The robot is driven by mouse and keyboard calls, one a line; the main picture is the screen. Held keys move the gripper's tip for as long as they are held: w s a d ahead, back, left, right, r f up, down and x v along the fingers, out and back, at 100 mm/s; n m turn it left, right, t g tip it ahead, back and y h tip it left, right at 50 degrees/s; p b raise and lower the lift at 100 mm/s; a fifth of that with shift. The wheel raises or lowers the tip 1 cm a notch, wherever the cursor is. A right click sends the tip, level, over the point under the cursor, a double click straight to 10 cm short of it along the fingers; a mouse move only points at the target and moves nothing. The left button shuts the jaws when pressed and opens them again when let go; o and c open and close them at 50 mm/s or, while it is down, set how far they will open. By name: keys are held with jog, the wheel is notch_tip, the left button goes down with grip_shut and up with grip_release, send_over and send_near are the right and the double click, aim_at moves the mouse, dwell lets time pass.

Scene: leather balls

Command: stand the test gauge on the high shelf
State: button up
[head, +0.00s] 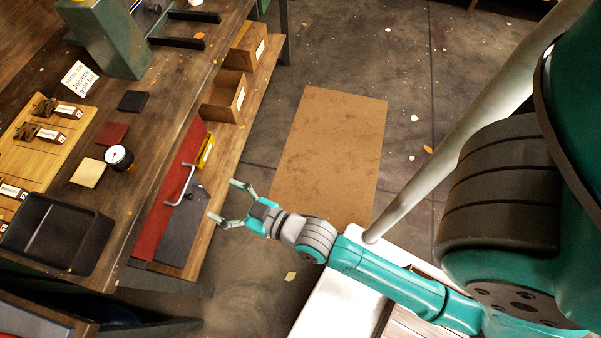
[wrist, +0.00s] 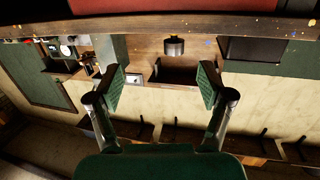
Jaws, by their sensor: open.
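The test gauge (head: 119,156), a short dark cylinder with a white dial, stands face up on the workbench (head: 150,110), near its front edge. In the wrist view, which looks upside down, it is a dark cylinder (wrist: 174,46) between the finger lines, beyond the tips. My gripper (head: 226,200) is open and empty, in front of the bench and apart from the gauge; its spread fingers also show in the wrist view (wrist: 161,82). A long shelf-like ledge with brackets (wrist: 180,135) runs along the wall there; I cannot tell for sure that it is the high shelf.
A black tray (head: 55,236), red pad (head: 112,133), dark pad (head: 133,101) and tan pad (head: 88,173) lie around the gauge. Below the bench top, a lower shelf holds open wooden boxes (head: 223,97) and a red panel (head: 172,190).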

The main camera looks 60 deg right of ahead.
jog(key=s+d+r+g, duration=0.1)
jog(key=s, duration=1.1)
jog(key=s+d+r+h, duration=0.1)
jog(key=s+r, duration=0.1)
jog(key=s, duration=1)
jog(key=shift+s+d+m+g, duration=0.4)
jog(key=shift+o, duration=0.5)
jog(key=shift+s+r, duration=0.1)
jog(key=shift+s, duration=0.15)
